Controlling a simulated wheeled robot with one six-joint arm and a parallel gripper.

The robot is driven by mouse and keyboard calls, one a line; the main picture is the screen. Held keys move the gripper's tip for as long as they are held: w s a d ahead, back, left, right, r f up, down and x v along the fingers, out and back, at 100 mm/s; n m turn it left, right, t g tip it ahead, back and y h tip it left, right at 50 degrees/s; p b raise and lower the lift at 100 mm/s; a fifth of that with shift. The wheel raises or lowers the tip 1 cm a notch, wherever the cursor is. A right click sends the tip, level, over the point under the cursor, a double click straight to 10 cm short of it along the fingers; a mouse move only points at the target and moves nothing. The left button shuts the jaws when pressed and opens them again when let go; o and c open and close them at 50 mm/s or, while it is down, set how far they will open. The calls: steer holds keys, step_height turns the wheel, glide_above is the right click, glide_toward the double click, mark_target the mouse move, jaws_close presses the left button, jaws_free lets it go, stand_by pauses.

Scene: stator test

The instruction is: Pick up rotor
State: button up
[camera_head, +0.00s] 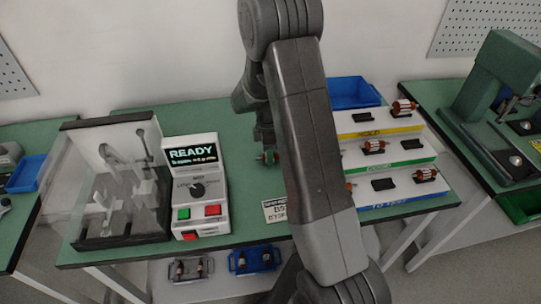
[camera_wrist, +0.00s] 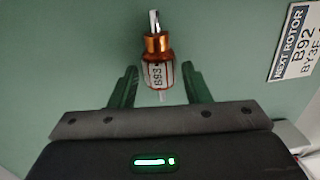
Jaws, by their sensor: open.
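A rotor (camera_wrist: 157,62) with a metal shaft, copper-orange windings and a white label that seems to read B93 shows in the wrist view. It is over the green table surface, between the two dark green fingers of my gripper (camera_wrist: 160,78). The fingers are open, with a gap on each side of the rotor. In the head view my gripper (camera_head: 267,157) is low over the middle of the table, and my arm hides much of the area around it. A card (camera_wrist: 297,42) reading NEXT ROTOR B92 lies to the right in the wrist view.
A stepped rack (camera_head: 405,160) with several rotors and black cradles stands at right, with a blue bin (camera_head: 354,92) behind. A test box with a READY screen (camera_head: 194,154) and a clear-covered fixture (camera_head: 112,190) stand at left. Trays (camera_head: 254,260) sit on the lower shelf.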

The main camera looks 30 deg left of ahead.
steer(key=shift+f, duration=0.6)
jaws_close()
steer(key=shift+r, duration=0.15)
step_height(320, 180, up, 10)
steer(key=shift+f+b, duration=0.1)
steer(key=shift+b, duration=0.55)
step_height(320, 180, up, 5)
steer(key=p, duration=0.3)
steer(key=shift+p, duration=0.3)
